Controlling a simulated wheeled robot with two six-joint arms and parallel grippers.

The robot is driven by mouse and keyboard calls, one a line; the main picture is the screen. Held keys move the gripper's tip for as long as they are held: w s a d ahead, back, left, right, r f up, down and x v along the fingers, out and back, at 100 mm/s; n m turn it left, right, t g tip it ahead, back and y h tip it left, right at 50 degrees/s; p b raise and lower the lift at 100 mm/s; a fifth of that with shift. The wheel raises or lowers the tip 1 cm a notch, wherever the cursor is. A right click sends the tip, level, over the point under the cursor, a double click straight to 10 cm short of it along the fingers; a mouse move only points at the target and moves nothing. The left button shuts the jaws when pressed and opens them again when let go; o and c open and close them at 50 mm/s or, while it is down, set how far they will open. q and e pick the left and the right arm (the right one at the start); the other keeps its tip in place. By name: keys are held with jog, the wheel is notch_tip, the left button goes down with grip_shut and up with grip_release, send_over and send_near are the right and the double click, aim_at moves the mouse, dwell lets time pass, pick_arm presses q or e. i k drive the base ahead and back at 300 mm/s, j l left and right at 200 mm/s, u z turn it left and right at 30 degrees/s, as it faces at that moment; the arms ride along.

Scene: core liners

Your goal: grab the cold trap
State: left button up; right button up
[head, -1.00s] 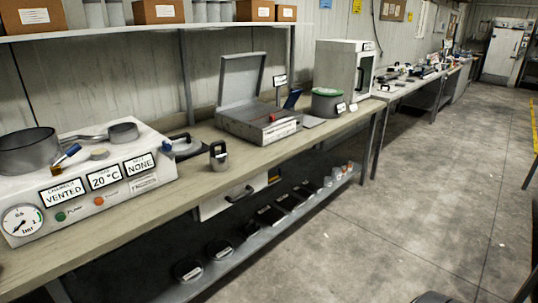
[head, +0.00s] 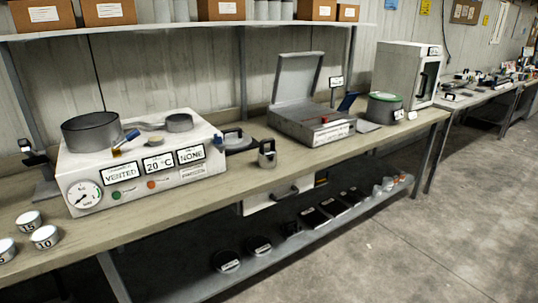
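No label in view reads cold trap. A small grey metal canister with a dark handle on top (head: 267,154) stands upright on the bench, right of the white vacuum unit; it may be the cold trap, but I cannot tell for sure. The white vacuum unit (head: 140,185) has a pressure dial and signs reading VENTED, 20 °C and NONE. A grey open chamber (head: 91,132) sits on its top left. Neither of my grippers is in view.
The bench (head: 190,210) is clear in front of the canister. A grey case with raised lid (head: 310,125) and a green-topped drum (head: 384,108) stand to the right. Numbered cups (head: 45,237) are at the left. A lower shelf (head: 300,240) holds dark items. Open floor (head: 430,240) lies right.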

aim_at(267, 156)
jog(key=i+l, duration=0.8)
jog(key=i, duration=0.2)
